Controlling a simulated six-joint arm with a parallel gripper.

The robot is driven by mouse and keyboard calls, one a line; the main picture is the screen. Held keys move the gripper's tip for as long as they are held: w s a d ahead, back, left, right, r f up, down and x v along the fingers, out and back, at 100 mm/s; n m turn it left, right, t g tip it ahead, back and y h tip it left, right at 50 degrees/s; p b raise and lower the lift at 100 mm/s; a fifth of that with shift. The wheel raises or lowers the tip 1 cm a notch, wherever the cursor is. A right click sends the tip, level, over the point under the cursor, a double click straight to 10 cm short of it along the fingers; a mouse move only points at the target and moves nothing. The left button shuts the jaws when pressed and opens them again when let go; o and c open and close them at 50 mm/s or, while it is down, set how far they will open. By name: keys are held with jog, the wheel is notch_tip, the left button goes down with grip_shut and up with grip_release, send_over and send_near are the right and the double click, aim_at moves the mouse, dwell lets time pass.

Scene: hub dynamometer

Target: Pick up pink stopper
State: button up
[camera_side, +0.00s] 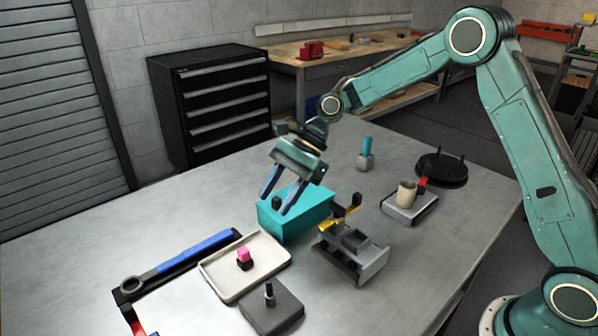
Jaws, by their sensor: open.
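The pink stopper (244,255) is a small pink block on a dark base. It sits in the white shallow tray (273,248) at the front centre of the table. My gripper (274,204) is open, its two blue-grey fingers pointing down at the teal box (312,212). It is behind and above the tray, to the right of the stopper and apart from it. A dark knob (276,202) on the teal box shows between the fingers; I cannot tell whether they touch the box.
A blue-handled wrench (195,250) lies left of the tray. A dark block with a peg (271,306) stands in front. A grey fixture with a yellow part (352,252) stands right. A cup (407,194) and black round stand (441,170) are farther right. The table's left part is clear.

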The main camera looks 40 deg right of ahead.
aim_at(244, 250)
jog(key=shift+w+a+f+m+y, duration=0.15)
jog(key=shift+w+f+m, duration=0.15)
jog(key=shift+f, duration=0.25)
jog(key=shift+w+a+f+m+y, duration=0.15)
jog(key=shift+f+m, duration=0.15)
jog(key=shift+f, duration=0.25)
jog(key=shift+a, duration=0.1)
jog(key=shift+x, duration=4.2)
jog(key=shift+s+f, duration=0.1)
jog(key=shift+s, duration=0.05)
jog(key=shift+x, duration=2.55)
jog(key=c, duration=0.9)
